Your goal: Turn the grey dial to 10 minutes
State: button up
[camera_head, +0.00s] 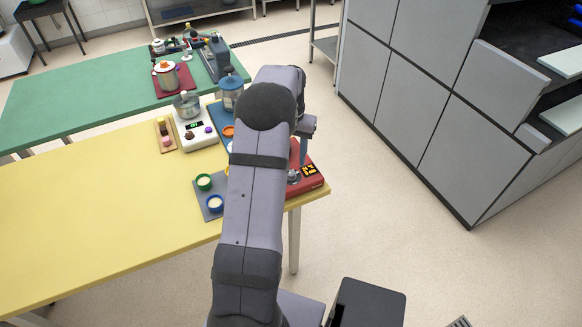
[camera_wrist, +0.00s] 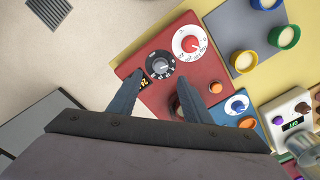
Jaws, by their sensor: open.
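The grey dial (camera_wrist: 160,67) sits on a black scale disc on a red control box (camera_wrist: 192,68) in the wrist view. Its pointer setting is too small to read. My gripper (camera_wrist: 161,78) is open, with one finger on each side of the line to the dial. The fingertips appear just short of the dial, and I cannot tell their height above it. Nothing is between the fingers. In the head view, the red box (camera_head: 316,186) is at the right end of the yellow table, partly hidden by my arm. My gripper (camera_head: 305,148) is above it.
A red dial (camera_wrist: 190,43) on a white disc is close beside the grey one. An orange button (camera_wrist: 214,87) and a small display (camera_wrist: 146,82) are also on the box. A blue box (camera_wrist: 238,108) and cups stand nearby. The yellow table (camera_head: 90,215) is clear at left.

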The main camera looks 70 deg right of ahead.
jog(key=shift+f+p, duration=1.2)
jog(key=shift+f, duration=2.35)
jog(key=shift+c, duration=0.7)
jog(key=c, duration=0.9)
